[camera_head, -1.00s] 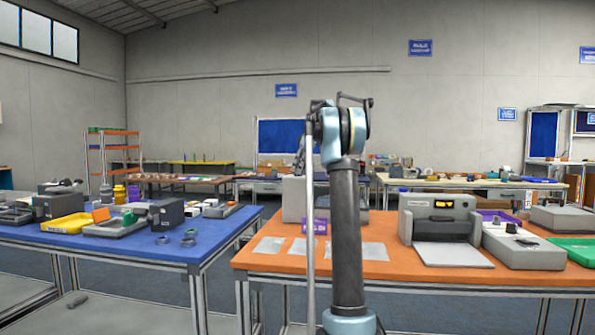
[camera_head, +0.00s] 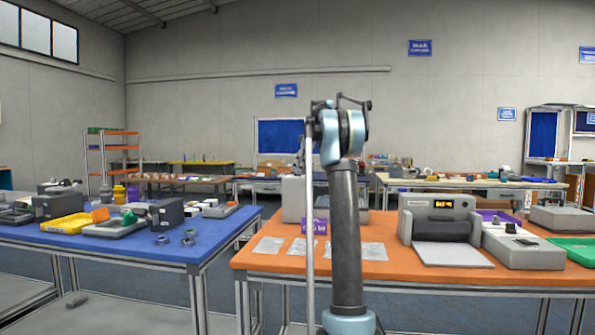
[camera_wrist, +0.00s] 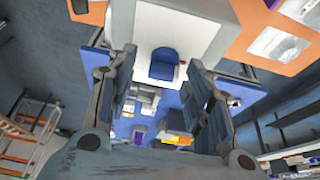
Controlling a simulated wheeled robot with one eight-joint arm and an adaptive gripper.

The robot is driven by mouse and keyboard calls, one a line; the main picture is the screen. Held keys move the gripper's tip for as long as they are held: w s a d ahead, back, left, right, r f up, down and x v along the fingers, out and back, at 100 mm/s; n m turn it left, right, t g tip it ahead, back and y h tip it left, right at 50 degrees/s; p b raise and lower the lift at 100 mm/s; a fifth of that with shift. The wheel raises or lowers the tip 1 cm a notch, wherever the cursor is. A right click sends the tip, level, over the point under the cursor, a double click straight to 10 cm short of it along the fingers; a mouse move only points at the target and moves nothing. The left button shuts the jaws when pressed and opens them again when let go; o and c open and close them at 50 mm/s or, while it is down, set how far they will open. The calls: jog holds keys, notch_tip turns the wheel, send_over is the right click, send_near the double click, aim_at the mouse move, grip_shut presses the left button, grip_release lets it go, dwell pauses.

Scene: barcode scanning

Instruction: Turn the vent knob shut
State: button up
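In the wrist view, a blue knob-like part (camera_wrist: 164,65) stands on the pale face of a box (camera_wrist: 175,28). I take it for the vent knob, but its label and turn position cannot be read. My gripper (camera_wrist: 163,63) is open, with one finger on each side of the blue part in the picture. A gap shows between each finger and the part, and I cannot tell how far away it is in depth. In the head view the pale box (camera_head: 293,198) stands behind my arm, which hides part of it. My gripper is hidden there.
The orange table (camera_head: 400,268) carries flat silver pouches (camera_head: 367,251), a grey machine with a lit display (camera_head: 440,220) and a low grey box with a small black part (camera_head: 511,228). A blue table (camera_head: 150,247) with trays and parts stands left, across a gap.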

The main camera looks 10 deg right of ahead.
jog(key=shift+r, duration=0.1)
jog(key=v, duration=1.1)
jog(key=shift+d+r, duration=0.25)
jog(key=shift+r, duration=0.05)
dwell(0.3)
